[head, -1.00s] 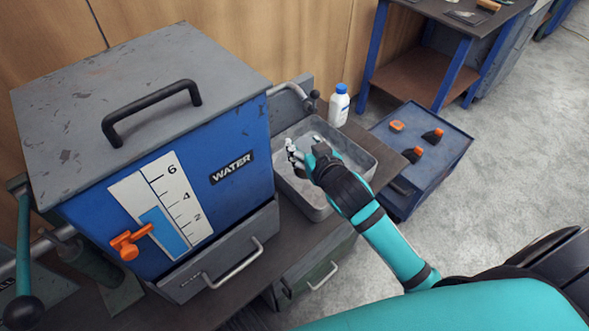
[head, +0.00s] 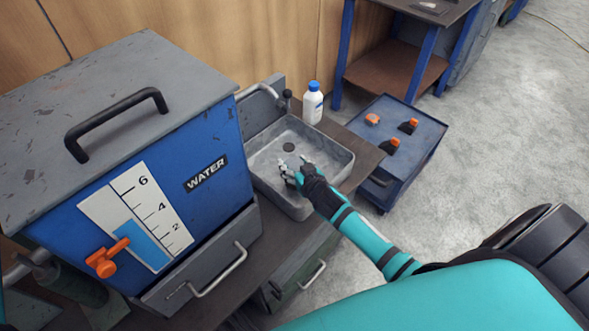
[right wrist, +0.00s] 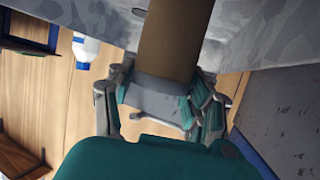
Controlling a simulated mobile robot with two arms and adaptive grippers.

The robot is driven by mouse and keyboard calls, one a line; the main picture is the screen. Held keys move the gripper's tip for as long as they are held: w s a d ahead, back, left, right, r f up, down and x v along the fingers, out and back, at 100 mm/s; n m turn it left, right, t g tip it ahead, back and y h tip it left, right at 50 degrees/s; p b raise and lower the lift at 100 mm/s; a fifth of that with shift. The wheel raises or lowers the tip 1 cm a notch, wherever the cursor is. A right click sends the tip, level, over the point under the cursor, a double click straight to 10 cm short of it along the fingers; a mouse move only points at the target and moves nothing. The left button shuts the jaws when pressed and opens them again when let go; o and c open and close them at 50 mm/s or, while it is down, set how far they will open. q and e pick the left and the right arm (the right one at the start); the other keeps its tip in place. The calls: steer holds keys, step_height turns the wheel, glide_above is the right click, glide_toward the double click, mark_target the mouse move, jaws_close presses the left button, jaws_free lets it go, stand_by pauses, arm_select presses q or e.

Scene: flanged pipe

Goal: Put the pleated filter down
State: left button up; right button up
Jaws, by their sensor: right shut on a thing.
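The pleated filter shows in the right wrist view as a tan-brown cylinder (right wrist: 168,42) with a grey end piece (right wrist: 160,92). My right gripper (right wrist: 160,100) is shut on that grey end; the far end of the cylinder runs out of the picture. In the head view my right gripper (head: 290,168) is over the grey basin (head: 335,182), inside its rim. There the filter is hidden or too small to make out, so I cannot tell whether it touches the basin floor. My left gripper is not in view.
A blue water tank (head: 205,150) with an orange tap (head: 107,258) stands left of the basin. A white bottle (head: 312,105) stands behind the basin. A blue cart (head: 425,150) with several orange-topped items is at the right.

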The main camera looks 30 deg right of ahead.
steer(key=shift+f, duration=0.9)
steer(key=shift+f, duration=0.2)
steer(key=o, duration=1.2)
steer(key=shift+r, duration=0.1)
steer(key=shift+r, duration=0.2)
steer(key=v, duration=1.2)
steer(key=shift+f, duration=0.15)
